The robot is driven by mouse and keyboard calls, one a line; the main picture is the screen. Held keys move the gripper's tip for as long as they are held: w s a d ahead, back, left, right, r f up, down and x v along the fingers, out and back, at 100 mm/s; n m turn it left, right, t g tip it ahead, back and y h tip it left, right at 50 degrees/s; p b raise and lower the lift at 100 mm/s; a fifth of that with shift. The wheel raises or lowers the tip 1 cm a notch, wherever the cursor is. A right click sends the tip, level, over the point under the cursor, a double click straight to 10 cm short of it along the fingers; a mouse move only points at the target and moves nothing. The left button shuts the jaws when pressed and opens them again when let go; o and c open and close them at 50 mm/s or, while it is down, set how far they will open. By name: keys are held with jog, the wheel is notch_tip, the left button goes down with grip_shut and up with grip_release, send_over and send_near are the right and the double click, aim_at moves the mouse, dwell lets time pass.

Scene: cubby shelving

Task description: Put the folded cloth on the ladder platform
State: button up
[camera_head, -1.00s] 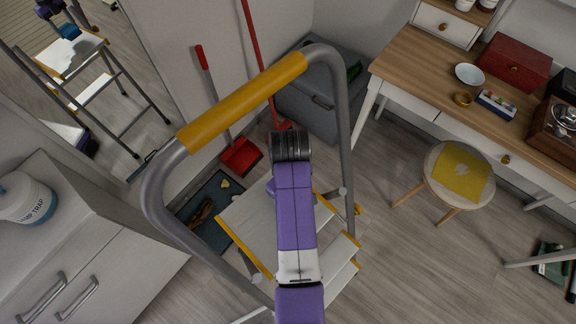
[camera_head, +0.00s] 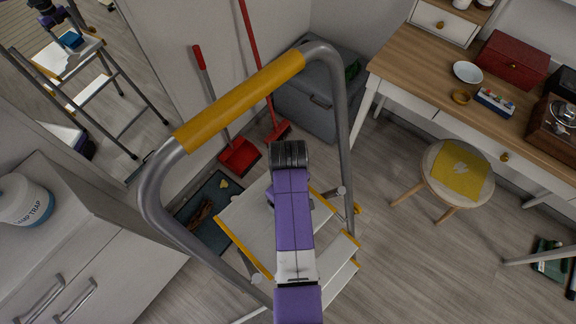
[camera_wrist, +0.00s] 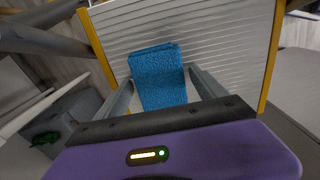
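A blue folded cloth (camera_wrist: 159,77) lies between the two fingers of my gripper (camera_wrist: 160,76) in the wrist view. One finger is at each side edge of it, and I take it as held. The white ridged ladder platform (camera_wrist: 207,32) with yellow side edges is behind and below the cloth. Whether the cloth touches it is hard to tell. In the head view my arm hides part of the platform (camera_head: 258,222), and the cloth is hidden there. The cloth shows small in the mirror (camera_head: 71,40), close to the reflected platform.
The ladder's grey rail with yellow grip (camera_head: 240,101) arches around my arm. A yellow cloth (camera_head: 459,173) lies on a round stool (camera_head: 435,183) at right. A desk (camera_head: 432,75) stands behind it. A white cabinet (camera_head: 75,235) is at left, a red dustpan (camera_head: 239,157) by the wall.

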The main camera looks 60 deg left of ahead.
notch_tip(320, 180, up, 12)
jog(key=shift+r, duration=0.2)
dwell(0.5)
dwell(0.5)
